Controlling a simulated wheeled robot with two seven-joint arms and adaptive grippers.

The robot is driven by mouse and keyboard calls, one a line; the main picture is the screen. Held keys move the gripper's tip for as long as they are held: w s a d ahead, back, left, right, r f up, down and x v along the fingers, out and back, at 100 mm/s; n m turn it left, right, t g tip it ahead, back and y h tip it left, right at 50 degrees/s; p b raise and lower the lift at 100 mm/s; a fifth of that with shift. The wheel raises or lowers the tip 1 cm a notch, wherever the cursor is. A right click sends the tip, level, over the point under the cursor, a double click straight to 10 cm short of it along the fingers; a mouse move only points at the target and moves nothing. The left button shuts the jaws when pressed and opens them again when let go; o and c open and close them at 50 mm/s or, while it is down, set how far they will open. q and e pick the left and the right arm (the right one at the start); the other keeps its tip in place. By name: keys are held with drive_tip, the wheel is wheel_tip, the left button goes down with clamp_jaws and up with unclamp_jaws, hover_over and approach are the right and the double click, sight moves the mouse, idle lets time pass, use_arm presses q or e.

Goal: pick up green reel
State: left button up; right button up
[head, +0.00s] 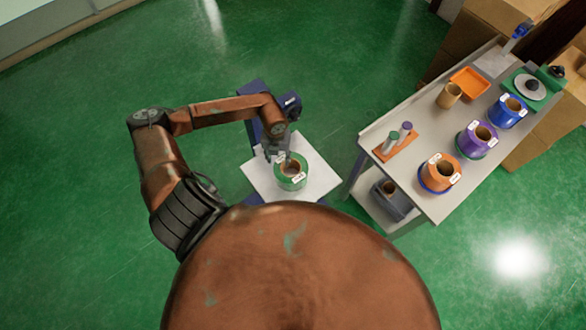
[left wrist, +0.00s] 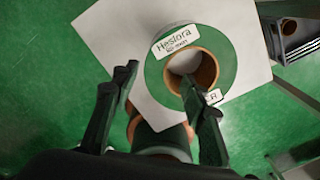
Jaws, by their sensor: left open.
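The green reel (head: 284,181) sits on a white square tabletop in the head view. It has a brown core with an open hole and white labels. In the left wrist view the green reel (left wrist: 227,62) is at the upper middle, with one label reading "Hestora". My left gripper (head: 279,153) is at the reel's far-left side in the head view. In the left wrist view my left gripper (left wrist: 158,78) is open with nothing between its fingers. Its right finger overlaps the core's lower edge in the picture; I cannot tell whether it touches. My right gripper is not in view.
The white tabletop (head: 257,181) has bare room around the reel. A grey bench (head: 407,187) to the right carries an orange reel (head: 431,172), a purple reel (head: 467,139), a blue reel (head: 499,111) and an orange tray (head: 470,82). Cardboard boxes (head: 490,28) stand behind.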

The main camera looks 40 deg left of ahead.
sight(278, 165)
use_arm(q)
drive_tip(key=f+p, duration=0.1)
drive_tip(key=f, duration=0.6)
drive_tip(key=shift+s+a+p, duration=0.1)
drive_tip(key=shift+a+p, duration=0.1)
drive_tip(key=shift+p, duration=0.15)
drive_tip(key=shift+f, duration=0.25)
drive_tip(key=shift+c, duration=0.5)
drive_tip(key=c, duration=1)
clamp_jaws()
drive_tip(key=shift+r, duration=0.15)
